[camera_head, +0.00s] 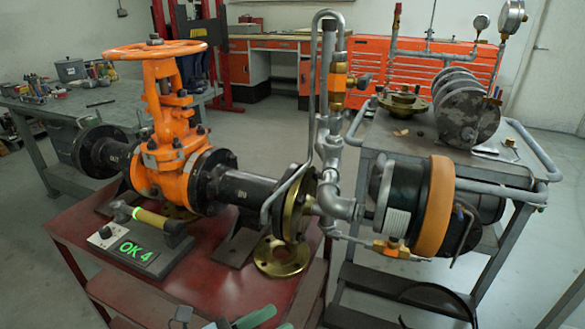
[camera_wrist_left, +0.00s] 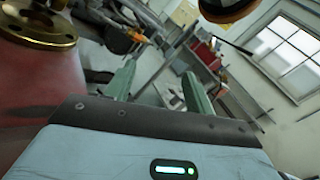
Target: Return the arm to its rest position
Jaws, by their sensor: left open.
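My left gripper (camera_head: 240,320) shows only in part at the bottom edge of the head view, as green finger pieces in front of the red table (camera_head: 75,225). In the left wrist view its two green fingers (camera_wrist_left: 158,75) stand wide apart with nothing between them. The orange gate valve (camera_head: 165,155) with its orange handwheel (camera_head: 152,50) stands on the table, away from the gripper. My right gripper cannot be made out in either view.
A box with a green "OK 4" display (camera_head: 133,250) and a brass flange (camera_head: 281,257) lie on the red table. A grey cart (camera_head: 530,175) with pipes and a drum stands at right. A workbench (camera_head: 30,105) with tools is at left. Open floor lies behind.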

